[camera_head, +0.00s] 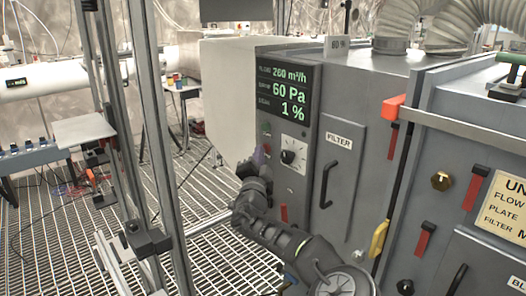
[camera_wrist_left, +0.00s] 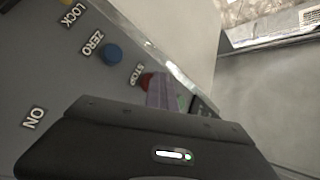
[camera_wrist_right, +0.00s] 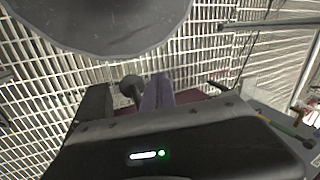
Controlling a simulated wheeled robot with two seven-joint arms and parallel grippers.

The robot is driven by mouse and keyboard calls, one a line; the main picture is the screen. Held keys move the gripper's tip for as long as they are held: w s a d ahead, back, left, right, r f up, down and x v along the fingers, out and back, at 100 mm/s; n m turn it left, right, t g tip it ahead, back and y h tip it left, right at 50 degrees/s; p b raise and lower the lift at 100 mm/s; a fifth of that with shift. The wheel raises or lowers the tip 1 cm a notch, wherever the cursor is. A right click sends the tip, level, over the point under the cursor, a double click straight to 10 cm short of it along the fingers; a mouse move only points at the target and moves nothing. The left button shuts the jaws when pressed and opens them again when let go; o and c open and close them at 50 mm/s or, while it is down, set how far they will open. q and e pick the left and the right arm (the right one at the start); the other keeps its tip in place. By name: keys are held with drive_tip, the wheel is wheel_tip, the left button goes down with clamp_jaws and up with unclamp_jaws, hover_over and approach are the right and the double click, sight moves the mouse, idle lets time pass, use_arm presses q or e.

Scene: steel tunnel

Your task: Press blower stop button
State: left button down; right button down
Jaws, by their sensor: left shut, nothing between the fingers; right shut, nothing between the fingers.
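The red stop button (camera_wrist_left: 146,81) is on the grey blower panel, beside the STOP label (camera_wrist_left: 136,75), in the left wrist view. My left gripper (camera_wrist_left: 160,90) is shut and empty, with its purple fingers right beside the button and partly covering it. I cannot tell whether they touch. In the head view the left gripper (camera_head: 259,154) is at the left edge of the panel front, below the display (camera_head: 285,93). My right gripper (camera_wrist_right: 157,92) is shut and empty in the right wrist view, above the floor grating.
A blue ZERO button (camera_wrist_left: 113,53) sits near the stop button. A rotary dial (camera_head: 293,154) and the FILTER door (camera_head: 338,165) are right of my left gripper in the head view. A metal post (camera_head: 155,130) stands to the left. Open grating (camera_head: 200,190) lies between.

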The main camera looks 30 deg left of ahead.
use_arm(q)
drive_tip(key=shift+s, duration=0.3)
drive_tip(key=s, duration=0.2)
drive_tip(key=s+a, duration=0.1)
drive_tip(key=s, duration=0.2)
drive_tip(key=shift+s+a, duration=0.35)
idle(0.9)
